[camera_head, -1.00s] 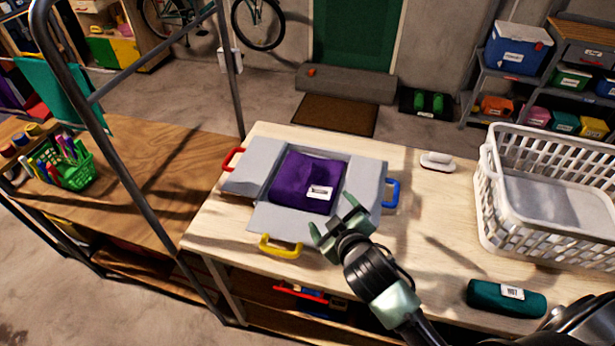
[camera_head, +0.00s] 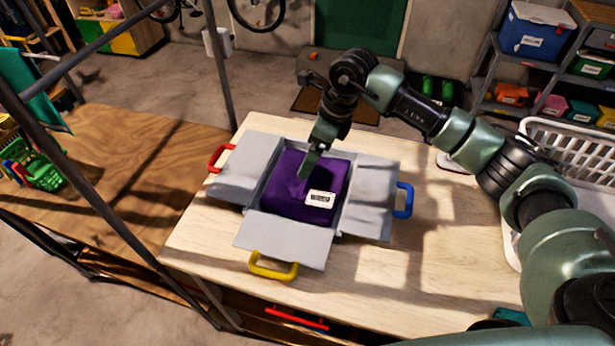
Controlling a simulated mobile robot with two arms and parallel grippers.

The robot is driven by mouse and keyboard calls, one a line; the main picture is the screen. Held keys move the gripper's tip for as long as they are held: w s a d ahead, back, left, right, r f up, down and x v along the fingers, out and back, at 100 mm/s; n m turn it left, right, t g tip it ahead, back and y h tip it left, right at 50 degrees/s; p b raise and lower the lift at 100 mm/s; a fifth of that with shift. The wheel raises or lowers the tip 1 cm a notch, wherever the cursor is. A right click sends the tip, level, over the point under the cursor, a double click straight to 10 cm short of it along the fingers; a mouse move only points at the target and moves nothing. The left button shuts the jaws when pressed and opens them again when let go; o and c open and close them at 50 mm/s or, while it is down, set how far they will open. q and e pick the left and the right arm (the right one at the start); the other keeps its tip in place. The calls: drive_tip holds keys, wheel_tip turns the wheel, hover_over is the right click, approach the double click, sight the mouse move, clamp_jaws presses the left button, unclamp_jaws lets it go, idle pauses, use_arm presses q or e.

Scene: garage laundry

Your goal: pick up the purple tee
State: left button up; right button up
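The purple tee (camera_head: 283,202) lies folded in the middle of a grey folding board (camera_head: 287,240) on the pale wooden table. A white label (camera_head: 320,199) shows on its near right part. My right gripper (camera_head: 306,172) comes in from the right and points down at the tee's upper middle. One fingertip appears to touch the cloth, which looks slightly raised there. The other finger is hidden or merges with the first, so I cannot tell whether it grips the cloth. My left gripper is not in view.
The board's flaps carry red (camera_head: 221,158), yellow (camera_head: 273,266) and blue (camera_head: 404,200) handles. A white laundry basket (camera_head: 568,150) stands at the right, partly behind my arm. The table's front right is mostly clear. A metal frame post (camera_head: 220,75) rises at the left.

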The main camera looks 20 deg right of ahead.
drive_tip(key=shift+d+f+h, duration=0.3)
drive_tip(key=shift+d+h, duration=0.1)
drive_tip(key=shift+d, duration=0.15)
drive_tip(key=p+x, duration=0.3)
drive_tip(key=x, duration=0.3)
drive_tip(key=shift+w+a+f, duration=0.1)
drive_tip(key=shift+a+f, duration=0.05)
drive_tip(key=shift+f, duration=0.25)
clamp_jaws()
drive_tip(key=shift+w+r, duration=0.1)
drive_tip(key=shift+r, duration=0.05)
